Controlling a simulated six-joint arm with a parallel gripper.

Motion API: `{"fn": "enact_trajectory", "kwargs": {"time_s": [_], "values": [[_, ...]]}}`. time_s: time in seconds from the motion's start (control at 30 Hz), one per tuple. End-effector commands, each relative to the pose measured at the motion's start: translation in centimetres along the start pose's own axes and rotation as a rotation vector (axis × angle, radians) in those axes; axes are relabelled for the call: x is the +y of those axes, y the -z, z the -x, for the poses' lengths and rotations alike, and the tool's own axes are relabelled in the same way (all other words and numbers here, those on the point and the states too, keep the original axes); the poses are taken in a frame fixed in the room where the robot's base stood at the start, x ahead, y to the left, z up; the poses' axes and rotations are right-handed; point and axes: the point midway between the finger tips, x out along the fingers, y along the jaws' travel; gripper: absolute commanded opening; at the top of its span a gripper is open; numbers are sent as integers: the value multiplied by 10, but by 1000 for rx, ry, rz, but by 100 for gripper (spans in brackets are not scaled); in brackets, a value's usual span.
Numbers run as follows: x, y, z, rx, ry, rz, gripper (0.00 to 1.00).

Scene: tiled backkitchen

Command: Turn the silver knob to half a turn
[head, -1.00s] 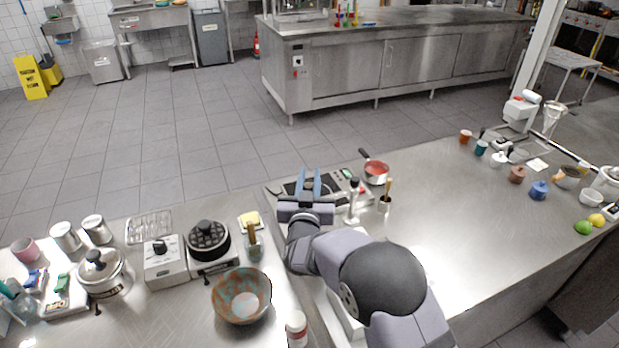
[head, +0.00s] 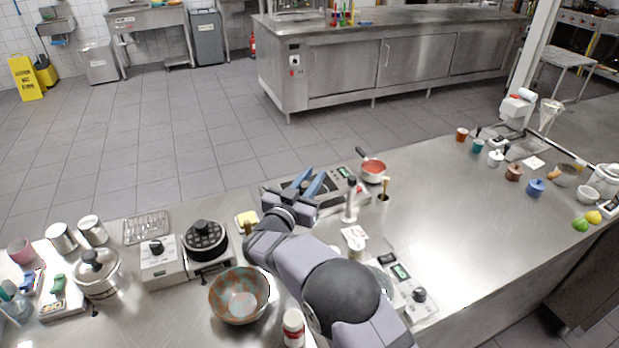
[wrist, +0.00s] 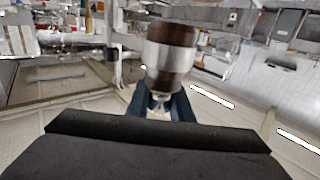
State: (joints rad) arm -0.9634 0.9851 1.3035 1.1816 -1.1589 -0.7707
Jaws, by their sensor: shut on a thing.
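My gripper (head: 315,174) has blue fingers and is above the grey appliance (head: 328,207) at the counter's far edge. In the wrist view its fingers (wrist: 160,104) are shut on the narrow end of a thick, blurred brown and silver thing (wrist: 170,55). Its silver band sits between brown parts. I cannot tell from these frames whether this is the silver knob. In the head view the gripped thing does not show clearly behind the fingers. No other clearly silver knob shows.
A red pan (head: 373,168) and a pale upright bottle (head: 351,203) stand right of my gripper. A grey device with a black knob (head: 419,294) lies to the right of my arm. A copper bowl (head: 240,296) is at left. The right counter's middle is clear.

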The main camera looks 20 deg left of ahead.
Motion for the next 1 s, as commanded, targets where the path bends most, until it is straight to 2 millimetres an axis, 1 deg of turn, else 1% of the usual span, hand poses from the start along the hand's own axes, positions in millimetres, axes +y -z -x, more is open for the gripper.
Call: {"fn": "enact_trajectory", "kwargs": {"time_s": [0.13, 0.33, 0.83, 0.87, 0.9, 0.93, 1.0], "values": [[2, 0, 0, 3, -70, -2, 0], [4, 0, 0, 2, -128, -1, 0], [6, 1, 0, 3, -149, 1, 0], [6, 1, 0, 3, -149, 1, 25], [6, 1, 0, 3, -149, 1, 34], [6, 1, 0, 3, -149, 0, 39], [6, 1, 0, 3, -149, 0, 39]]}}
